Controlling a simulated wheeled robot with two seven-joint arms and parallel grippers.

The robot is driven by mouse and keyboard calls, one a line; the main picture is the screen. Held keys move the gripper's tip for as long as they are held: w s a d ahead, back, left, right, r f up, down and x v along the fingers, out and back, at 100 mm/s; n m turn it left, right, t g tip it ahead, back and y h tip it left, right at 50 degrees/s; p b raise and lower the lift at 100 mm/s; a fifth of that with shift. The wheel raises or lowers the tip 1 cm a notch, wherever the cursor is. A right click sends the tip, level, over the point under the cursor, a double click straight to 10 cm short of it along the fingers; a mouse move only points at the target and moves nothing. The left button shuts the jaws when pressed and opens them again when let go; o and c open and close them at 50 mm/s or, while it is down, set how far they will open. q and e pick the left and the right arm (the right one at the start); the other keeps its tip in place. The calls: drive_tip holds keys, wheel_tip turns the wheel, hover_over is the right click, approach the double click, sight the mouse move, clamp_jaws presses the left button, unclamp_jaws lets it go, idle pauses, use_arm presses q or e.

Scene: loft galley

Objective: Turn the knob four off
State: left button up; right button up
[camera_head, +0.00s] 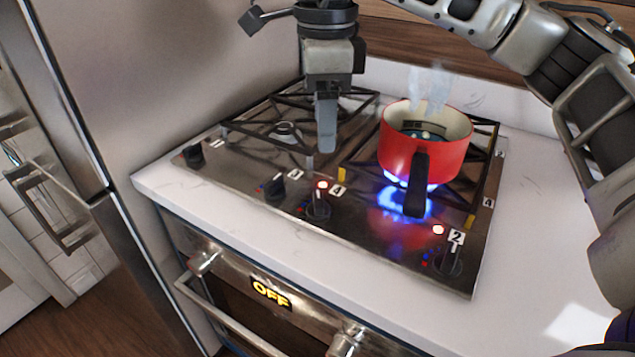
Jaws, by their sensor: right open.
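Knob four (318,207) is a dark knob on the stove's front strip, beside a white tag marked 4 (338,191). A small red light (321,185) glows by it. My right gripper (326,135) points down above the cooktop, behind knob four in the picture and apart from it. It is open and empty, seen edge-on, so one finger hides the other. A red pot (425,155) with a black handle stands on the front right burner, with steam above and blue flame (410,197) below. My left gripper is not in view.
Other knobs sit on the strip: far left (193,155), left of knob four (274,187), and one tagged 2 (448,262) with a lit light. The pot's handle juts toward the front. The oven display (271,293) reads OFF. The white counter (540,250) is clear.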

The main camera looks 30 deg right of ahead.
sight(319, 206)
wheel_tip(319, 206, down, 13)
drive_tip(key=shift+f+p, duration=0.1)
drive_tip(key=shift+p, duration=0.35)
drive_tip(key=c, duration=1)
